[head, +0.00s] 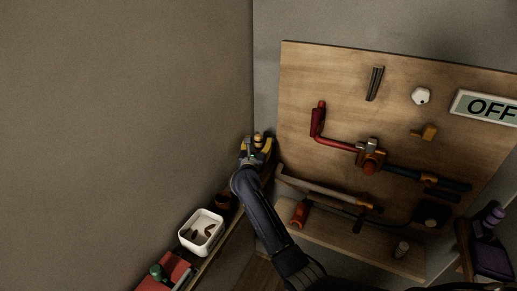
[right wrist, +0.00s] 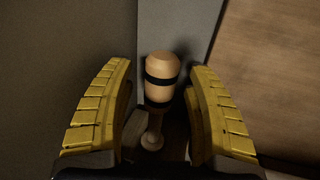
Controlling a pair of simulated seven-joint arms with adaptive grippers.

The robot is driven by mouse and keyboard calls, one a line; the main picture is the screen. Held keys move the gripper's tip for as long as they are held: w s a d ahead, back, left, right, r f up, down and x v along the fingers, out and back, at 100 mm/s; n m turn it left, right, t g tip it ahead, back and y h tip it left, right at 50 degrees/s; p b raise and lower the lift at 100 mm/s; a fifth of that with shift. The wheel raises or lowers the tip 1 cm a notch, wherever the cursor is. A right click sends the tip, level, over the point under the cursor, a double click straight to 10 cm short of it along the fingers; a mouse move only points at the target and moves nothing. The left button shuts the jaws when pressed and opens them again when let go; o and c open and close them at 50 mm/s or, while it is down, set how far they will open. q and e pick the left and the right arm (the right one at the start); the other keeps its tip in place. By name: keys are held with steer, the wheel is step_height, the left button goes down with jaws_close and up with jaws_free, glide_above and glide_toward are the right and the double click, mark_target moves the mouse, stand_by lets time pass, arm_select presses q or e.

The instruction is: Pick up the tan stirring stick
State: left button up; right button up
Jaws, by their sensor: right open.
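In the head view, a small tan and dark top (head: 258,138) shows at the gripper. My right gripper (head: 256,148) has yellow ridged fingers. It is open, with one finger on each side of the stick and visible gaps between them. The stick's lower end is partly in shadow. My left gripper is not in view.
A wooden board (head: 300,75) with red and blue-handled pipes and an OFF sign (head: 488,107) stands at the right. A white container (head: 183,236) with brown pieces sits on the narrow left ledge, near a red item (head: 171,272). Walls meet close behind the gripper.

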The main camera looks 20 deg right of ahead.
steer(key=shift+o, duration=0.3)
jaws_close()
stand_by(0.3)
